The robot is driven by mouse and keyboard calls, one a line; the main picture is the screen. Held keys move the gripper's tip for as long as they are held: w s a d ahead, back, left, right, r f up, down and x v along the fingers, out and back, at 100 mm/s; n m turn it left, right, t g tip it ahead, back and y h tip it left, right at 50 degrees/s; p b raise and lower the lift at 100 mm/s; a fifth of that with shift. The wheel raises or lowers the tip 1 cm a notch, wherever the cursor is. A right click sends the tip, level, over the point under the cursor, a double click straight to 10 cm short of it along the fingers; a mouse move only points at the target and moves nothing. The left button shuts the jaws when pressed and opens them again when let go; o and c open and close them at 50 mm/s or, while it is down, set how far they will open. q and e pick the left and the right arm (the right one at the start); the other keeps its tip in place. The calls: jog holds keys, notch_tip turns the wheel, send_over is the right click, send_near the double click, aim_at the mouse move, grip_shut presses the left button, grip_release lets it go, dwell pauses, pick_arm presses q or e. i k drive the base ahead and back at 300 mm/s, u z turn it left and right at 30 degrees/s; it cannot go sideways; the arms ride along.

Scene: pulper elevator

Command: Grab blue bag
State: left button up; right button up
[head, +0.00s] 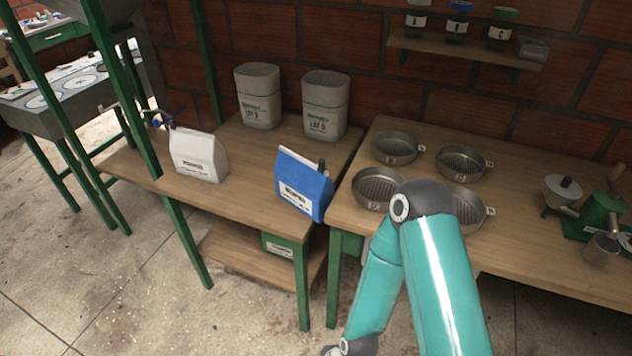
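The blue bag (304,184) stands upright near the front right corner of the left wooden table (240,196). It has a white label on its front, and a small dark thing shows at its top right edge. A teal arm of mine reaches up from the bottom right and bends in front of the right table, to the right of the bag. Its gripper is out of the picture. My other arm and gripper do not show. Nothing is touching the bag.
A white bag (199,157) stands left of the blue bag. Two grey canisters (258,95) (325,104) stand behind. Round sieves (397,148) and a green grinder (601,213) sit on the right table (520,235). Green posts rise at left. A shelf (465,48) holds jars.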

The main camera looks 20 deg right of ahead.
aim_at(298, 180)
jog(key=i, duration=0.9)
jog(key=u, duration=0.05)
